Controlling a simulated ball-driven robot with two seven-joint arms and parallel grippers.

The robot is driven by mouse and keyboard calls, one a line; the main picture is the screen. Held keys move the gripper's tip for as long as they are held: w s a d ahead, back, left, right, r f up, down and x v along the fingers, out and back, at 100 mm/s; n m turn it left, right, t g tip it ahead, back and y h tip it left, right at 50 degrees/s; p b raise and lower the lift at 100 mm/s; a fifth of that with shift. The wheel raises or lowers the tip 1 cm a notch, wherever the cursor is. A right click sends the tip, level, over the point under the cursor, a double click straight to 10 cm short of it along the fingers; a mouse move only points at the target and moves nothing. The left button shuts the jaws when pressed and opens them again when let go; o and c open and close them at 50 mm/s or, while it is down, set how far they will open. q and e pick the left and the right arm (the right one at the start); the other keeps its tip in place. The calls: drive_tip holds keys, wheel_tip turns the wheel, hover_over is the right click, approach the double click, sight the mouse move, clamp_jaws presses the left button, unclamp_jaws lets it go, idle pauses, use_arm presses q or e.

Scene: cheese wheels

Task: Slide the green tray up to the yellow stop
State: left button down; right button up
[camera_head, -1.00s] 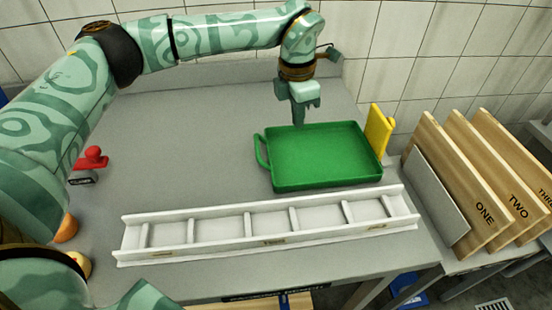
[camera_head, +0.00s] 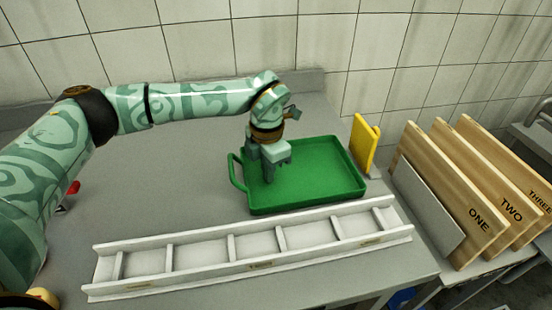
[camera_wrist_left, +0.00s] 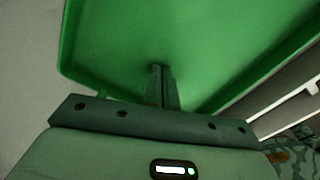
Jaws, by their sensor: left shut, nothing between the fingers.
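The green tray (camera_head: 325,182) lies flat on the grey table, with its loop handle (camera_head: 236,172) on the left side. It also fills much of the left wrist view (camera_wrist_left: 200,50). The yellow stop (camera_head: 363,145) stands upright by the tray's right side; I cannot tell whether they touch. My left gripper (camera_head: 269,181) is shut and empty, pointing down over the left part of the tray's inside. Its closed fingers (camera_wrist_left: 160,72) show against the tray floor in the wrist view; contact is unclear. My right gripper is not in view.
A long white divided rack (camera_head: 250,267) lies along the table's front, close to the tray's near side. Wooden boards marked ONE, TWO and THREE (camera_head: 455,195) stand at the right beside a grey panel (camera_head: 425,208).

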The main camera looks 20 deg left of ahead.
sight(255, 186)
use_arm(q)
drive_tip(key=shift+s+a, duration=0.6)
drive_tip(key=shift+s, duration=0.35)
drive_tip(key=shift+s+a+r+p, duration=0.35)
drive_tip(key=shift+s+p, duration=0.25)
drive_tip(key=shift+p, duration=0.65)
drive_tip(key=shift+s+a+f, duration=0.1)
drive_tip(key=shift+s+f, duration=0.05)
drive_tip(key=shift+f, duration=0.15)
